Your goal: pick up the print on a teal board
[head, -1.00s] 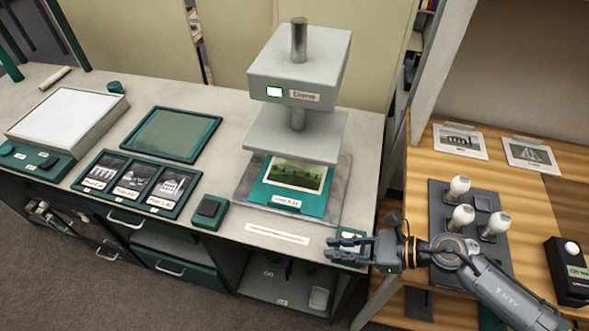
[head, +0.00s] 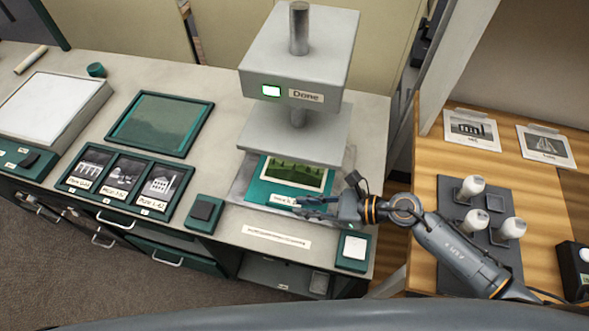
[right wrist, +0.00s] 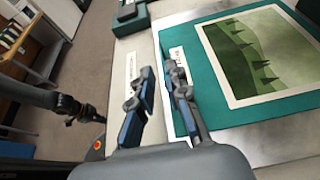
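The print on a teal board (head: 283,183) lies flat on the press bed, under the raised grey upper plate. Its green landscape picture and the label on its front border show. It also shows in the right wrist view (right wrist: 196,100), with its label beside my fingers. My right gripper (head: 299,207) is at the board's front right edge. In the right wrist view its two fingers (right wrist: 158,76) are apart with nothing between them. A dark jointed part (right wrist: 75,106) at the left of that view looks like my left arm; its fingers are unclear.
The press (head: 298,58) has a lit screen and a "Done" label. A framed teal panel (head: 160,124), a tray of three photos (head: 123,182) and a light table (head: 50,108) stand to its left. White-knobbed tools (head: 472,188) stand on the wooden table at right.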

